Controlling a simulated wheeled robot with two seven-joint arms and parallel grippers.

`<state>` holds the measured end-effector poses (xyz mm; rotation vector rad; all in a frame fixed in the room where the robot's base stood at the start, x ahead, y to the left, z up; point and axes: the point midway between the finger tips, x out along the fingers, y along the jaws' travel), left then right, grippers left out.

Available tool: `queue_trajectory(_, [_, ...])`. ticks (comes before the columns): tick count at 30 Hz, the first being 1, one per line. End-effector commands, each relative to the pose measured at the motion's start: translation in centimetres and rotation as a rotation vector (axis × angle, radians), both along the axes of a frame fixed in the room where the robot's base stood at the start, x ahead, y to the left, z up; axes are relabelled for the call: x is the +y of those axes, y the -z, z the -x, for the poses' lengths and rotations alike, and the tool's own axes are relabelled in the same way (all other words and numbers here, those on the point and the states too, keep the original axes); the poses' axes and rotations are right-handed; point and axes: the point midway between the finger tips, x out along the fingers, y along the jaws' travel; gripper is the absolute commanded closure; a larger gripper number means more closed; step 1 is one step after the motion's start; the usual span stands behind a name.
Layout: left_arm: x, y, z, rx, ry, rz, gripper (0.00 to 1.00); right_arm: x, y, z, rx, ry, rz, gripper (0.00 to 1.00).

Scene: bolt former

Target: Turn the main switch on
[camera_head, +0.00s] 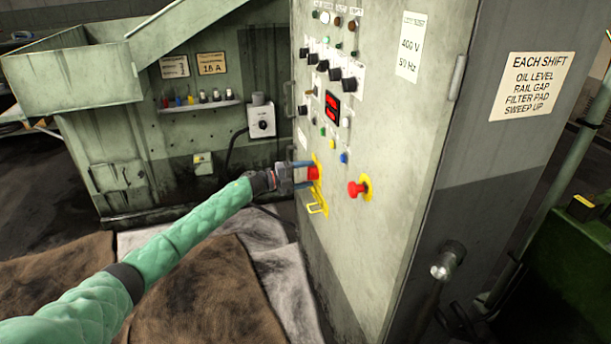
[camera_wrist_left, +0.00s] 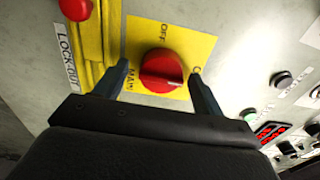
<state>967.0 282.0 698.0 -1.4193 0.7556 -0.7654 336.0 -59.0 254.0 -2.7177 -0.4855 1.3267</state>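The main switch is a red rotary knob (camera_wrist_left: 162,70) on a yellow plate (camera_wrist_left: 188,45) in the left wrist view. The plate reads OFF and MAIN; a third label is partly hidden by a finger. The knob's ridge lies roughly level across that picture. In the head view, the red knob (camera_head: 314,173) is on the cabinet front, partly behind the gripper. My left gripper (camera_wrist_left: 162,78) is open with one finger on each side of the knob. Small gaps show between knob and fingers. In the head view, my left gripper (camera_head: 307,176) faces the panel. My right gripper is out of view.
A red mushroom button (camera_head: 357,188) stands out right of the switch. A yellow lock-out bracket (camera_head: 316,203) sits just below the switch. Several knobs, small buttons and a red display (camera_head: 332,107) are above. A grey box with a dial (camera_head: 262,122) hangs behind.

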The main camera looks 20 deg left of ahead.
Motion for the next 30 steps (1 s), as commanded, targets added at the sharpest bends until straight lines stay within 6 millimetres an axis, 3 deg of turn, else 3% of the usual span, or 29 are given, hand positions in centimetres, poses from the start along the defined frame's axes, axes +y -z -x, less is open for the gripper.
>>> queue_trajectory(8, [0.4,0.0,0.2,0.000,-0.001,0.000,0.31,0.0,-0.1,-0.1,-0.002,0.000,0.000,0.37])
queue_trajectory(21, [5.3,0.1,3.6,0.002,0.000,0.000,0.31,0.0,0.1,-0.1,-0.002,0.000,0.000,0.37])
queue_trajectory(30, [6.5,0.0,4.4,0.000,0.000,0.000,0.31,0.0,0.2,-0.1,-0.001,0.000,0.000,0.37])
